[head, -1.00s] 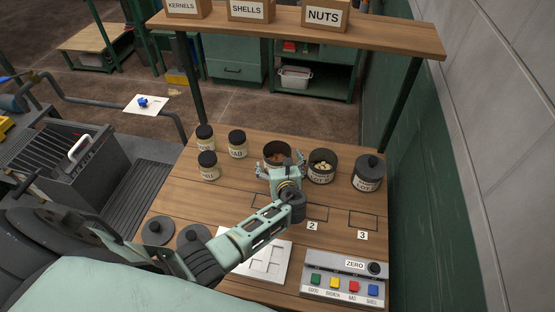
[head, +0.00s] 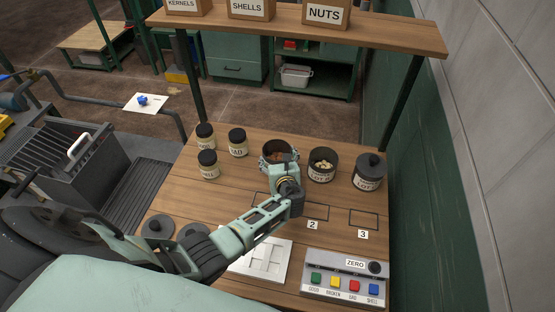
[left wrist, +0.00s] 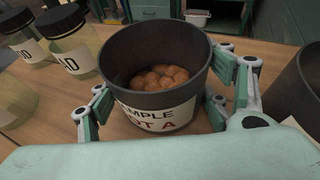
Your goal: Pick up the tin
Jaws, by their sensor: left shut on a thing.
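An open dark tin (head: 273,148) with brown nuts inside stands at the back middle of the wooden table, partly hidden by my left gripper in the head view. In the left wrist view the tin (left wrist: 155,55) has a white label that partly reads "LOT A". My left gripper (head: 281,160) is shut on this tin, with its fingers on both sides of the wall in the left wrist view (left wrist: 165,108). The tin is upright. I cannot tell whether it is off the table. A second open tin (head: 322,173) with pale pieces stands just right. My right gripper is not seen.
A lidded dark tin (head: 368,182) stands further right. Several glass jars with black lids, one of them here (head: 238,150), stand left. A button box (head: 345,278), a white tray (head: 280,262) and loose lids (head: 157,230) lie in front. A shelf (head: 330,32) crosses above the back.

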